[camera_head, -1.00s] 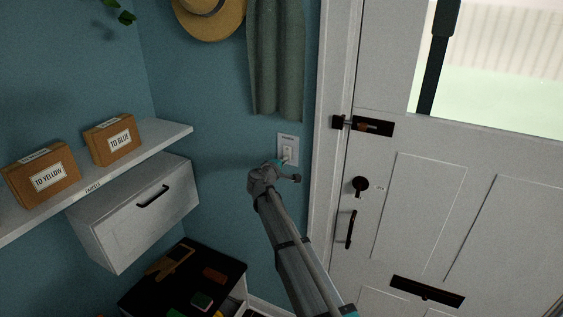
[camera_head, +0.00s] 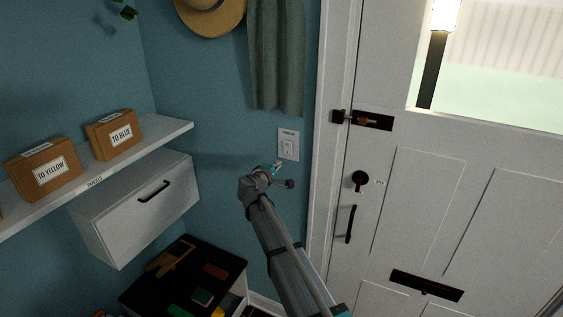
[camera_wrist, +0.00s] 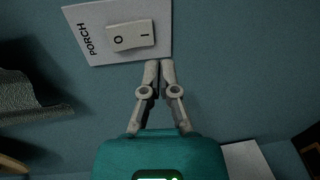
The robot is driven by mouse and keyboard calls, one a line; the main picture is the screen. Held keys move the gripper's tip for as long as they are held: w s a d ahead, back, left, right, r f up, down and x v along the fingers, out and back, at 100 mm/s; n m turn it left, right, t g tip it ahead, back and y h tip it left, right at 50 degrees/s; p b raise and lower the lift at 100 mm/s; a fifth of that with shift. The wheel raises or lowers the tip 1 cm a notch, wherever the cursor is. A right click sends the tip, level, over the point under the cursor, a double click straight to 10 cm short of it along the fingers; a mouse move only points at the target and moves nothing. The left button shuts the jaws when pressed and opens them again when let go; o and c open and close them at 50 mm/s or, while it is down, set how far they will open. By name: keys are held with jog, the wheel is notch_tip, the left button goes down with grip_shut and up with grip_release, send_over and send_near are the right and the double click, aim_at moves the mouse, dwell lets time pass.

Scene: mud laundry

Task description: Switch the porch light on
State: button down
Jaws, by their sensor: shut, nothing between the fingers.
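The porch light switch (camera_head: 287,146) is a white rocker on a white wall plate beside the door frame. In the wrist view the rocker (camera_wrist: 131,37) bears O and I marks, and its plate (camera_wrist: 158,12) reads PORCH. My gripper (camera_head: 278,166) is just below the plate in the head view, apart from the rocker. In the wrist view my gripper (camera_wrist: 158,66) has its fingertips together and empty, near the plate's edge. The porch lamp (camera_head: 445,15), seen through the door window, glows bright on its dark post.
The white door (camera_head: 420,190) with bolt, knob and handle is to the right. A green-grey cloth (camera_head: 276,60) hangs above the switch. A shelf (camera_head: 150,143) with boxes, a white drawer unit (camera_head: 140,215) and a black-topped bench (camera_head: 225,262) stand left.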

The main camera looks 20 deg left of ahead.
jog(key=s+f, duration=0.1)
jog(key=s, duration=0.6)
jog(key=shift+s+a+b, duration=0.25)
jog(key=shift+a+b, duration=0.05)
jog(key=shift+b, duration=0.1)
jog(key=s+d+f+m+g+h, duration=0.15)
jog(key=d+f+m+g, duration=0.3)
jog(key=d, duration=1.15)
jog(key=d+f+m+g+h, duration=0.35)
jog(key=d+f+m, duration=0.2)
jog(key=d, duration=1.15)
jog(key=s+d+f+m+g+y, duration=0.3)
jog(key=s+d+g, duration=0.1)
jog(key=s+d, duration=0.4)
jog(key=s+d+f+m+g+y, duration=0.3)
jog(key=s+d+m+g, duration=0.1)
jog(key=s+d, duration=0.5)
jog(key=shift+s+d+f+g, duration=0.2)
jog(key=shift+s+d+g, duration=0.1)
jog(key=shift+d, duration=0.5)
jog(key=shift+a, duration=0.1)
